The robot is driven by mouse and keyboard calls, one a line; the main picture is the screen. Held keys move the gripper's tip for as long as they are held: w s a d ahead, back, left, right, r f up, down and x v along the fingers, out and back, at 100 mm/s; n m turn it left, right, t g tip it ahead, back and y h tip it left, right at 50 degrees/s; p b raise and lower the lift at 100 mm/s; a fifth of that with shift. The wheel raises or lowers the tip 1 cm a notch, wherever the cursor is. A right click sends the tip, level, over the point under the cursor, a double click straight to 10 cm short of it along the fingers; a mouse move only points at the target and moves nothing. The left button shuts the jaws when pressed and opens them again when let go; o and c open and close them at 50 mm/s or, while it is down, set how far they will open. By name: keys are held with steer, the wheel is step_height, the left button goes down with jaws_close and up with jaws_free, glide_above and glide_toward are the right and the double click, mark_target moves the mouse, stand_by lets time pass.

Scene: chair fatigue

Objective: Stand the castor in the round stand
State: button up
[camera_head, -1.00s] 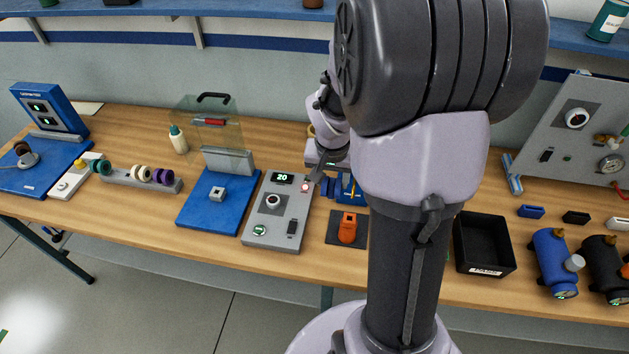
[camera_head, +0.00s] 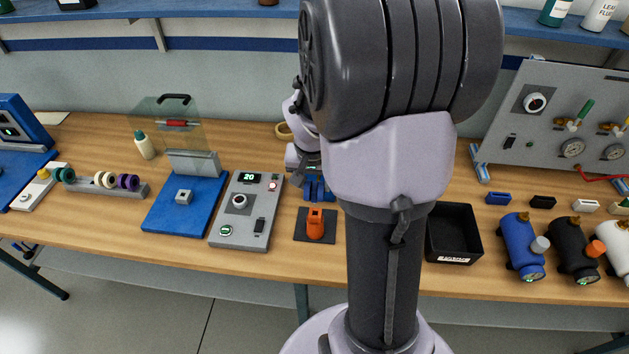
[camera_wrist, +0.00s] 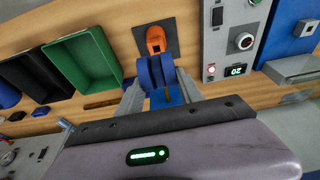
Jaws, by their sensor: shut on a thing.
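My gripper (camera_wrist: 158,88) is shut on a dark blue twin-wheeled castor (camera_wrist: 155,70) in the wrist view. The two wheels show between the fingertips, and the castor is held above the wooden bench. In the head view my gripper (camera_head: 301,174) is small and partly hidden by my arm, and the castor cannot be told apart there. A blue slotted block (camera_head: 317,189) stands on the bench close to the gripper. I cannot clearly make out the round stand; a tan round ring (camera_head: 284,131) shows at the back, partly behind my arm.
An orange object (camera_head: 315,222) sits on a dark pad in front. A grey control box (camera_head: 262,212) and blue fixture (camera_head: 160,215) lie left. A black bin (camera_head: 437,232) and coloured cylinders (camera_head: 520,245) lie right. A green bin (camera_wrist: 85,62) shows in the wrist view.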

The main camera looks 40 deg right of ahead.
mark_target(315, 193)
steer(key=shift+f+b, duration=1)
steer(key=shift+f, duration=0.5)
steer(key=shift+f+b, duration=0.2)
steer(key=shift+b, duration=0.4)
stand_by(0.3)
steer(key=shift+f+b, duration=0.3)
steer(key=shift+f+b, duration=1.25)
steer(key=o, duration=1.3)
steer(key=shift+o, duration=0.2)
steer(key=p+v, duration=0.5)
steer(key=v, duration=1.2)
steer(key=shift+r, duration=0.25)
